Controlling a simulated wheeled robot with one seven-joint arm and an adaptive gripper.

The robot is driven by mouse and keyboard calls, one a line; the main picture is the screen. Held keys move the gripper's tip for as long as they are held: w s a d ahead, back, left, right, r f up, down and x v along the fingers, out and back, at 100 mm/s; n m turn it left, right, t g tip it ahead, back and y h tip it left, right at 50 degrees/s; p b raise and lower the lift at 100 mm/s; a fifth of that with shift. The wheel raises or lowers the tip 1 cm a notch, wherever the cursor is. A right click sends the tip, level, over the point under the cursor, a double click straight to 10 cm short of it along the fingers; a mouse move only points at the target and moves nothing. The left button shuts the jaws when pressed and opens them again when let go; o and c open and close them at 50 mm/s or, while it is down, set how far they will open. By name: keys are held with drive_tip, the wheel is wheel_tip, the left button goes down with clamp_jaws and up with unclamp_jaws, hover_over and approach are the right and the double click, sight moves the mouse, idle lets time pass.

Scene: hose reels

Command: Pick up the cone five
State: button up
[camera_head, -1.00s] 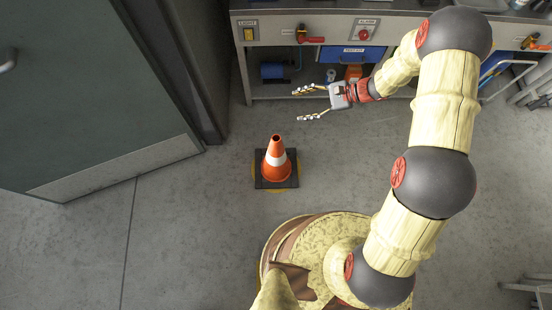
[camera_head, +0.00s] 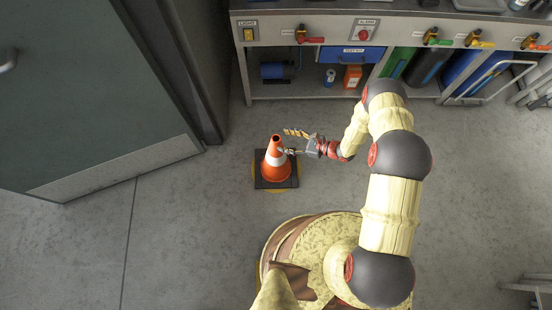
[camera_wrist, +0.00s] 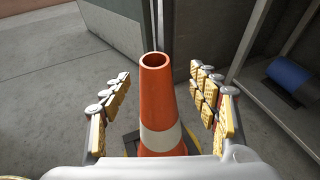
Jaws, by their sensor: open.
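An orange traffic cone (camera_head: 275,162) with a white band stands upright on a dark square base on the floor, with a yellow mark partly showing under it. My gripper (camera_head: 291,142) is open at the cone's upper right side. In the wrist view the cone (camera_wrist: 158,103) rises between the two spread fingers of my gripper (camera_wrist: 160,105), with a visible gap on each side. The lower cone and most of its base are hidden there. I see no number on the cone.
A workbench (camera_head: 275,31) with valves, labels and a lower shelf stands along the back. The concrete floor around the cone is clear. My round base is close in front of it.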

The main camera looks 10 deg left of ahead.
sight(276, 140)
drive_tip(key=x, duration=0.1)
drive_tip(key=b+x, duration=0.1)
drive_tip(key=x, duration=0.1)
drive_tip(key=b+x, duration=0.1)
drive_tip(key=x, duration=0.1)
drive_tip(key=shift+s+a+r, duration=0.1)
drive_tip(key=shift+s+a, duration=0.05)
drive_tip(key=shift+s, duration=0.15)
drive_tip(key=shift+s, duration=0.1)
drive_tip(key=c, duration=1.5)
clamp_jaws()
